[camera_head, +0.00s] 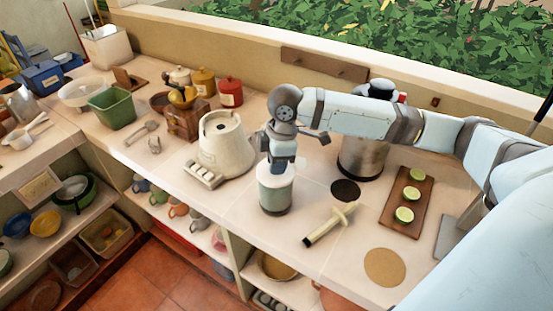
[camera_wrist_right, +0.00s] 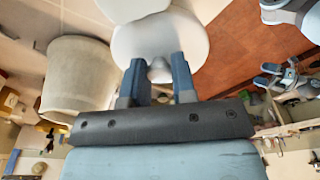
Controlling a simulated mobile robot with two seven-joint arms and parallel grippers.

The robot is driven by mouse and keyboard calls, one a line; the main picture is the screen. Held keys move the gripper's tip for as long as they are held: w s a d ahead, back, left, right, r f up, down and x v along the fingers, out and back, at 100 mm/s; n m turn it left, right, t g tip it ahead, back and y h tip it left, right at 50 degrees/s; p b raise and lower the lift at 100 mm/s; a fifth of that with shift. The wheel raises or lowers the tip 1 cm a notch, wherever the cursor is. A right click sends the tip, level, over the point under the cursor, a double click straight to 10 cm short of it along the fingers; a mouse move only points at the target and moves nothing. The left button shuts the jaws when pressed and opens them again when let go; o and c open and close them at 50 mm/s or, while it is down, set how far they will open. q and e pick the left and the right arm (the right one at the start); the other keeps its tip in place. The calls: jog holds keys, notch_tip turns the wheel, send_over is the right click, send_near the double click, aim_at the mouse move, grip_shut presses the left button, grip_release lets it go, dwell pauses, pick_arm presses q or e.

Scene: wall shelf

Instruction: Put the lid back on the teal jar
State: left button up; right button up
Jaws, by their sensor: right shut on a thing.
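The teal jar (camera_head: 274,199) stands upright near the front edge of the counter. The white lid (camera_head: 268,173) is at the jar's mouth, held from above by my right gripper (camera_head: 281,163). I cannot tell whether the lid rests on the rim or is just above it. In the right wrist view, the two blue fingers of my right gripper (camera_wrist_right: 158,80) are shut on the knob of the white lid (camera_wrist_right: 160,38). My left gripper is not in the head view; a blue-grey gripper-like part (camera_wrist_right: 280,82) at the right of the wrist view may be it, its jaws unclear.
A cream appliance (camera_head: 222,145) stands left of the jar. A steel pot (camera_head: 361,158) stands behind, with a dark round disc (camera_head: 345,190) in front. A pale-handled tool (camera_head: 331,224), a board with limes (camera_head: 402,222) and a cork mat (camera_head: 385,267) lie to the right.

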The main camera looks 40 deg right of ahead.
dwell(0.4)
jog(key=shift+p, duration=0.6)
dwell(0.6)
jog(key=o, duration=1.5)
jog(key=shift+c, duration=0.2)
